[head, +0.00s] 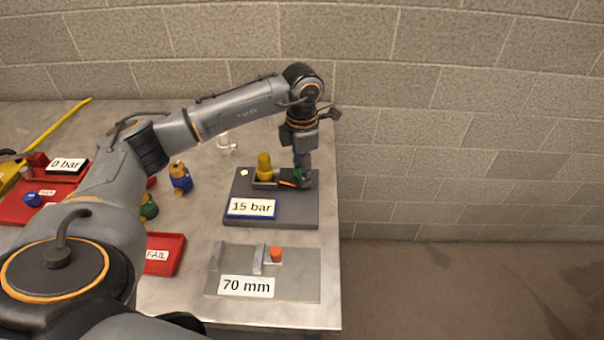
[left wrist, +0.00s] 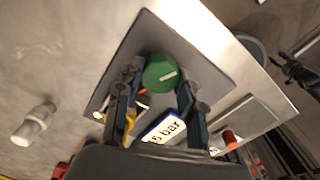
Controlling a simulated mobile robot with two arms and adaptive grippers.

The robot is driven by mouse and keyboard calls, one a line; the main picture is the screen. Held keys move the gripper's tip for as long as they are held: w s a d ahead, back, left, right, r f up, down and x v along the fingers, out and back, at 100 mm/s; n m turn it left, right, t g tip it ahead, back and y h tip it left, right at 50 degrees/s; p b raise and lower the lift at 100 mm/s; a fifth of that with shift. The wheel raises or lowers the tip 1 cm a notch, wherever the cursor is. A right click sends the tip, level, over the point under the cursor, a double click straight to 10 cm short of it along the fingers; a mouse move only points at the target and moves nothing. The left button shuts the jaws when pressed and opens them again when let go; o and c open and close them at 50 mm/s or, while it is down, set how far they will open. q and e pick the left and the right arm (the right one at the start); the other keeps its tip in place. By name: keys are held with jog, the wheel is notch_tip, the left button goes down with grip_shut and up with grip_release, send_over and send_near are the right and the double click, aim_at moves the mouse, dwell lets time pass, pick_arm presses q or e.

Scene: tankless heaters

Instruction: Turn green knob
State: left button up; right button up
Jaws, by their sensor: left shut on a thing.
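The green knob (left wrist: 160,73) is a round knob with a pale mark on its top, on a dark grey board. In the head view only a bit of the green knob (head: 297,173) shows past my gripper. My left gripper (head: 302,180) points down at the right part of the board (head: 285,212), which carries the "15 bar" label (head: 251,207). In the left wrist view the fingers of my left gripper (left wrist: 157,82) are on both sides of the knob, shut on it. My right gripper (left wrist: 298,72) shows small and dark at the right edge there; its jaws are unclear.
A yellow knob-like part (head: 264,166) stands left of the green knob. A grey "70 mm" plate (head: 306,275) with an orange piece (head: 276,254) lies in front. Red trays (head: 165,254) are at left. The table ends at right, with a block wall behind.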

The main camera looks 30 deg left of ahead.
pick_arm(q)
jog(key=shift+m, duration=0.6)
jog(key=shift+m+b, duration=0.3)
jog(key=shift+b, duration=0.05)
jog(key=o, duration=1.2)
jog(key=shift+r, duration=0.15)
notch_tip(320, 180, up, 12)
jog(key=shift+f, duration=0.1)
